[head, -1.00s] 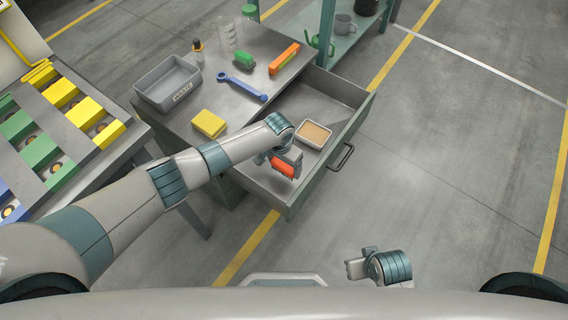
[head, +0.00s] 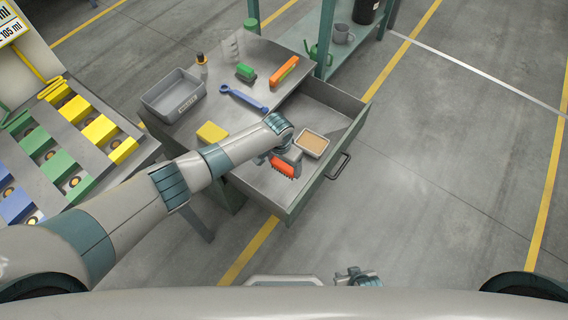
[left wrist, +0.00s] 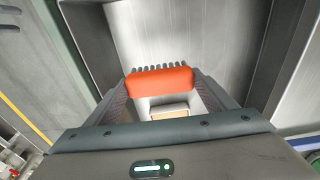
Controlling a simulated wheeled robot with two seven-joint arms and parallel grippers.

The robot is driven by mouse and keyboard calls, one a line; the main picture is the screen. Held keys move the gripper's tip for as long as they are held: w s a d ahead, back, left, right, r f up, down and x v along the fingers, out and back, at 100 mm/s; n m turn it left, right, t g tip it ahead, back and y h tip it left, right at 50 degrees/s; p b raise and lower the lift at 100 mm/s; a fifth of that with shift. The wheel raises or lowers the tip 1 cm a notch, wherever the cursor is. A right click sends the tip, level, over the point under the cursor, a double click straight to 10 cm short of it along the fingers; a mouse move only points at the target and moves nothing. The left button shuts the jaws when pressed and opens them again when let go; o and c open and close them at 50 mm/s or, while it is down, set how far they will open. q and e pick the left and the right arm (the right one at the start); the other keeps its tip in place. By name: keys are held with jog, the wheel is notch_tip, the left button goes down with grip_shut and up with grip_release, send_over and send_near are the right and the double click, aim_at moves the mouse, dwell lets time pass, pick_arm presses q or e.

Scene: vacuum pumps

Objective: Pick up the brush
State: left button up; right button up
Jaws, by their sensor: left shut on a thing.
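The brush has an orange-red body and dark bristles; in the head view the brush (head: 284,168) is at the end of my left arm, over the open drawer (head: 270,195). My left gripper (head: 283,162) is shut on it. In the left wrist view the brush (left wrist: 160,82) lies across between the two fingers of my left gripper (left wrist: 162,92), its bristles pointing away. The drawer's bottom lies beyond it; I cannot tell the exact gap. My right gripper (head: 357,275) shows only partly at the bottom of the head view, and its fingers cannot be made out clearly.
A small tan-filled tray (head: 313,144) sits in the drawer near the brush. The worktop holds a grey bin (head: 173,96), yellow sponge (head: 211,132), blue wrench (head: 244,98), green block (head: 245,72) and orange tool (head: 285,70). The floor at right is clear.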

pick_arm(q)
jog(key=shift+r, duration=0.15)
dwell(0.4)
jog(key=o, duration=0.5)
jog(key=shift+c, duration=0.2)
jog(key=c, duration=0.3)
